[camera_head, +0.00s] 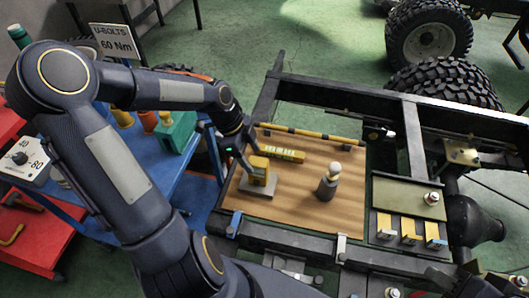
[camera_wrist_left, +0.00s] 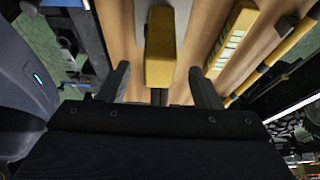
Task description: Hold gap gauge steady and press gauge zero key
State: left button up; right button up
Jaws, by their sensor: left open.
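A yellow block on a grey plate (camera_head: 258,189), apparently the gap gauge, stands on the wooden board. Its yellow body (camera_head: 259,168) also shows in the left wrist view (camera_wrist_left: 160,45). My left gripper (camera_head: 251,160) is at this yellow body. In the left wrist view its two fingers (camera_wrist_left: 160,68) are apart, one to each side of the body, with visible gaps. No zero key can be made out. A yellow bar with pale markings (camera_head: 283,155) lies behind the gauge. A grey cylinder with a cream knob (camera_head: 328,184) stands to the right. My right gripper is not seen.
The wooden board (camera_head: 295,208) lies across the dark chassis frame (camera_head: 410,104). A yellow-and-black rod (camera_head: 310,136) runs along its back edge. A tray with several small blocks (camera_head: 408,209) is at the right. A blue table (camera_head: 152,165) stands at the left.

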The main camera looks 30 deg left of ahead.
pick_arm(q)
send_over(268, 181)
jog(key=s+a, duration=0.1)
jog(key=a, duration=0.1)
notch_tip(268, 181, down, 7)
jog(key=shift+r+b, duration=0.1)
jog(key=shift+b, duration=0.35)
pick_arm(e)
jog(key=shift+f, duration=0.5)
pick_arm(q)
jog(key=shift+c, duration=0.5)
jog(key=c, duration=1)
jog(key=shift+c, duration=0.2)
pick_arm(e)
grip_shut()
dwell(0.3)
